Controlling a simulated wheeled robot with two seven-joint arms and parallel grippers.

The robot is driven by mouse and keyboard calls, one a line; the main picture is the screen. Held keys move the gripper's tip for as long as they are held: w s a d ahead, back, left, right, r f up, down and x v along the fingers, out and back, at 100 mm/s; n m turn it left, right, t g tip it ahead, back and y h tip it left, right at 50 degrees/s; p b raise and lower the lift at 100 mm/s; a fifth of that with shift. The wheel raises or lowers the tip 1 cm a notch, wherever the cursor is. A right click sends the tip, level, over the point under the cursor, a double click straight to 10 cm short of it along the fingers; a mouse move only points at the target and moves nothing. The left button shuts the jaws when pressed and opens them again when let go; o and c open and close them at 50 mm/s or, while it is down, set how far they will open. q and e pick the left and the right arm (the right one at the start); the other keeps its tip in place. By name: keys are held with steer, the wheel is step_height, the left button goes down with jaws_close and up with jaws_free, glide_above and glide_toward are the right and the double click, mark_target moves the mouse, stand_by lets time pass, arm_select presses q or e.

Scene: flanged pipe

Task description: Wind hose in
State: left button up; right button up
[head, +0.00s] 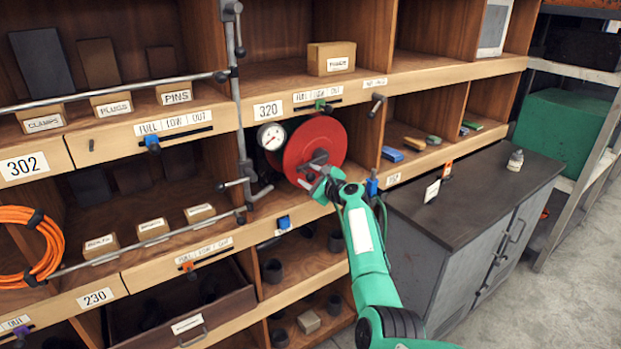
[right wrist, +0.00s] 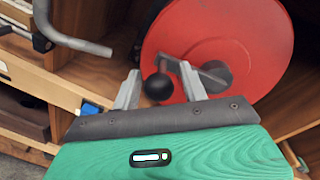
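A red reel (head: 327,138) stands upright in a shelf compartment, its round face toward me; it fills much of the right wrist view (right wrist: 245,45). A grey crank (right wrist: 212,76) with a black ball knob (right wrist: 158,87) sits on its face. My right gripper (head: 318,178) is at the lower part of the reel. In the right wrist view its two fingers (right wrist: 160,90) stand apart, one on each side of the knob, with small gaps showing. An orange hose (head: 45,245) hangs in a coil at the far left. My left gripper is not in view.
A pressure gauge (head: 271,136) is beside the reel. A grey post (head: 237,90) with rails and a bent bar (right wrist: 75,40) stands left of it. A dark-topped cabinet (head: 465,195) stands at the right. Open floor (head: 580,270) lies beyond it.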

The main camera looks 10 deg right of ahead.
steer(key=shift+o, duration=0.2)
steer(key=shift+f, duration=0.1)
steer(key=shift+s+d, duration=0.1)
steer(key=shift+s, duration=0.05)
steer(key=shift+s+d, duration=0.3)
steer(key=shift+s, duration=0.3)
steer(key=b+v, duration=0.2)
steer(key=v, duration=1)
steer(key=shift+b, duration=0.35)
